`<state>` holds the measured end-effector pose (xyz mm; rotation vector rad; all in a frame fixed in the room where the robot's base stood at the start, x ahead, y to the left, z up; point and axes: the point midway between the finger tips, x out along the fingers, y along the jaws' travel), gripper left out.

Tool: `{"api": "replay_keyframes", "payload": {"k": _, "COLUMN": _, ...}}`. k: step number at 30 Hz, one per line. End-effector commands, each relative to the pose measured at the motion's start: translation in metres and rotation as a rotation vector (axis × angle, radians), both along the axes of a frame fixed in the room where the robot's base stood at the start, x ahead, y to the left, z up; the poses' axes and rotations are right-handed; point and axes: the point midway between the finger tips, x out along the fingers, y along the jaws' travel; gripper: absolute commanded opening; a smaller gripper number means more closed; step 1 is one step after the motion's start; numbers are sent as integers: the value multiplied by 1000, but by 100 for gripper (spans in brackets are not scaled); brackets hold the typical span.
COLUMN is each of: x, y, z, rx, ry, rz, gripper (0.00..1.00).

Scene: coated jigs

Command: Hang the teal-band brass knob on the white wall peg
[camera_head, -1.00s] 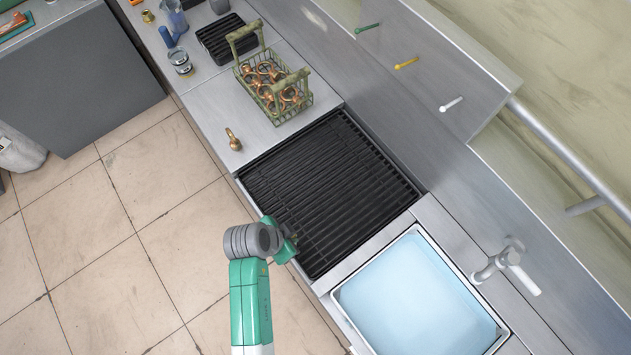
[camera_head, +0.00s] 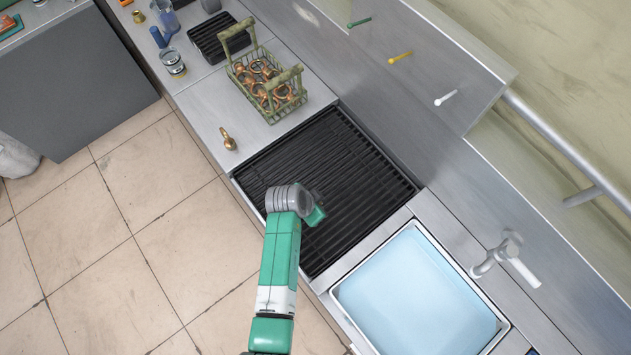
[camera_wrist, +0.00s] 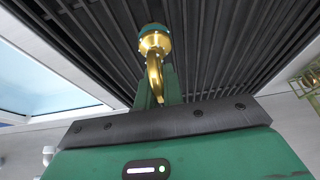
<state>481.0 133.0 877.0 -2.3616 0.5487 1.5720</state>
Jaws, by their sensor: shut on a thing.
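My gripper (camera_wrist: 162,85) is shut on a brass knob (camera_wrist: 155,45) with a teal band, seen in the wrist view. The knob points away from the jaws, over a black slatted rack. In the head view my gripper (camera_head: 316,212) is above the black rack, and the knob is hidden behind my arm. The white wall peg (camera_head: 446,97) sticks out of the grey back panel at the upper right, bare, well apart from my gripper. A yellow peg (camera_head: 401,57) and a green peg (camera_head: 360,22) are up and to its left, also bare.
The black rack (camera_head: 345,150) is set in the counter. A green wire basket (camera_head: 245,95) of brass pieces and one loose brass piece (camera_head: 228,139) stand beyond it. A water-filled basin (camera_head: 415,290) and a tap (camera_head: 500,255) are at the right. A rail (camera_head: 560,145) runs by the panel.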

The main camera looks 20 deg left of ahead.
Motion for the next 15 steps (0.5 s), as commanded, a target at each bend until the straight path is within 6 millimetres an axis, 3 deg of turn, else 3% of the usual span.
{"api": "replay_keyframes", "payload": {"k": 6, "x": 0, "y": 0, "z": -4, "rx": 0, "ry": 0, "rz": 0, "gripper": 0}}
{"api": "replay_keyframes", "payload": {"k": 7, "x": 0, "y": 0, "z": -3, "rx": 0, "ry": 0, "rz": 0, "gripper": 13}}
{"api": "replay_keyframes", "payload": {"k": 10, "x": 0, "y": 0, "z": -3, "rx": 0, "ry": 0, "rz": 0, "gripper": 31}}
{"api": "replay_keyframes", "payload": {"k": 15, "x": 0, "y": 0, "z": -3, "rx": 0, "ry": 1, "rz": 0, "gripper": 31}}
